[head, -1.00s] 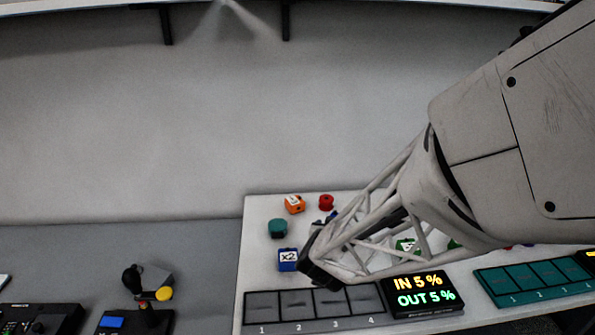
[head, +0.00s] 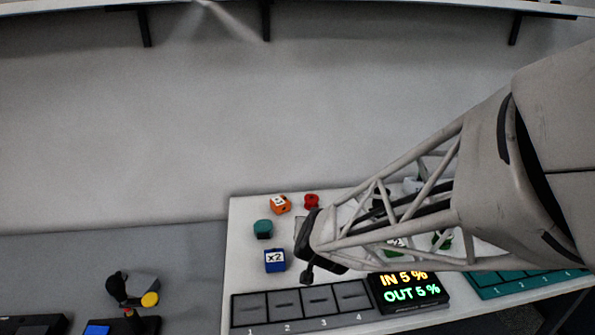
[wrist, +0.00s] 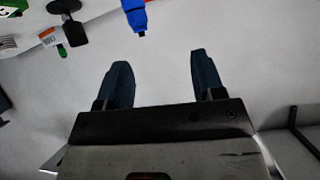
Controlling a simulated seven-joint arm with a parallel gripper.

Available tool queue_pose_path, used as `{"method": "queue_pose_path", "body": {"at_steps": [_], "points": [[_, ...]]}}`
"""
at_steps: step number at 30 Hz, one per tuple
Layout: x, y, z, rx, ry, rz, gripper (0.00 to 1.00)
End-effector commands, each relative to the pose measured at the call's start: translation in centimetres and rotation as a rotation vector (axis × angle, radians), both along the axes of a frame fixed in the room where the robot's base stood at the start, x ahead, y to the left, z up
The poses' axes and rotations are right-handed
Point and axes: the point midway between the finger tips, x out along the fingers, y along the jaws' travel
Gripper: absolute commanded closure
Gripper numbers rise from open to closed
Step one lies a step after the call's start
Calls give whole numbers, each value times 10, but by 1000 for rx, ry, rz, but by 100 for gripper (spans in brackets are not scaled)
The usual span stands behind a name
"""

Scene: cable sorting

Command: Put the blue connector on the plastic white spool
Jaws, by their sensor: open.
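A blue piece with a black tip (wrist: 135,14), which looks like the blue connector, is cut off by the top edge of the wrist view. My gripper (wrist: 160,75) is open; its two dark blue fingers are wide apart, with nothing between them. The blue piece lies beyond the fingertips, slightly left of the gap's middle, and is not touched. In the head view my gripper (head: 307,245) is above the white board, and my arm hides much of the board's right part. I cannot make out the white spool for certain.
A blue X2 block (head: 275,261), a teal block (head: 263,229), an orange block (head: 280,204) and a red spool (head: 311,201) stand on the white board (head: 240,275). A numbered grey tray (head: 300,318) and an IN/OUT display (head: 409,290) line its front.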

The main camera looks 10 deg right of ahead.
Motion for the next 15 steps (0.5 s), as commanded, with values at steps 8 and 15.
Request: {"method": "queue_pose_path", "body": {"at_steps": [8, 15], "points": [[-51, 3, 33, 59, 199, 145, 38], [-112, -10, 55, 50, 410, 201, 38]]}}
